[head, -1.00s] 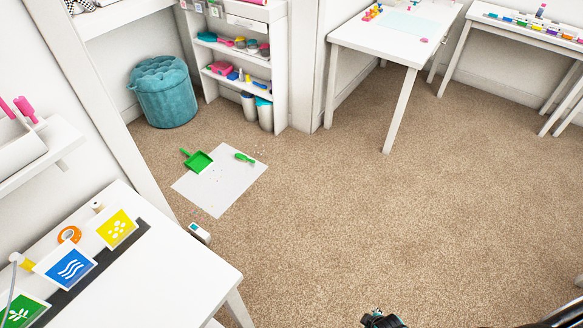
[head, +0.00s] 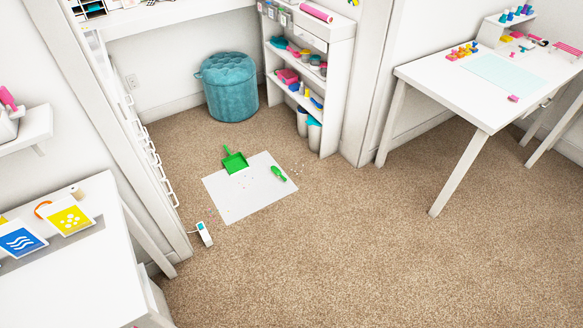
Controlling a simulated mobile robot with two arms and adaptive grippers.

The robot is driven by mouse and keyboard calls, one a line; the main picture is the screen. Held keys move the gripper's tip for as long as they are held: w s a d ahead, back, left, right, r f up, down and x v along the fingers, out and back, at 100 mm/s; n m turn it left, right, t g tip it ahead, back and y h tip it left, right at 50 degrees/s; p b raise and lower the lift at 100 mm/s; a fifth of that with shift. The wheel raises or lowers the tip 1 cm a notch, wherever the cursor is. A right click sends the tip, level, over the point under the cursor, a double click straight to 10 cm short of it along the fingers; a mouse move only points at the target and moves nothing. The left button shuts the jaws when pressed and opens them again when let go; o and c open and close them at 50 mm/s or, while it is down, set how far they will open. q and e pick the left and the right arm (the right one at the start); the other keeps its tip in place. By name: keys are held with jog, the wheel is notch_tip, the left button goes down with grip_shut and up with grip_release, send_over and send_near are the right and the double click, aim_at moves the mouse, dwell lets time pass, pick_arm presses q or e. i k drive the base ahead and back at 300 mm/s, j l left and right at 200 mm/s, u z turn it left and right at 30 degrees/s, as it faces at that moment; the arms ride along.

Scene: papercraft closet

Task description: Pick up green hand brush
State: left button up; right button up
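The green hand brush (head: 278,173) lies on the floor at the right edge of a white sheet (head: 240,204). A green dustpan (head: 235,161) lies near the sheet's far edge, to the left of the brush, with its handle pointing away. The brush and the dustpan are apart. Small scraps are scattered on and beside the sheet. Neither of my grippers is in the head view.
Open carpet (head: 330,250) lies in front and to the right of the sheet. A teal pouf (head: 231,88) and a white shelf unit (head: 336,95) stand behind it. A white desk (head: 85,270) is at left, another table (head: 450,95) at right. A small white device (head: 204,234) is on the floor.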

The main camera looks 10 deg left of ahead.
aim_at(276, 171)
jog(key=i+l, duration=0.3)
jog(key=i, duration=0.25)
jog(key=i+l+u, duration=0.1)
jog(key=i+l, duration=0.2)
jog(key=i, duration=0.25)
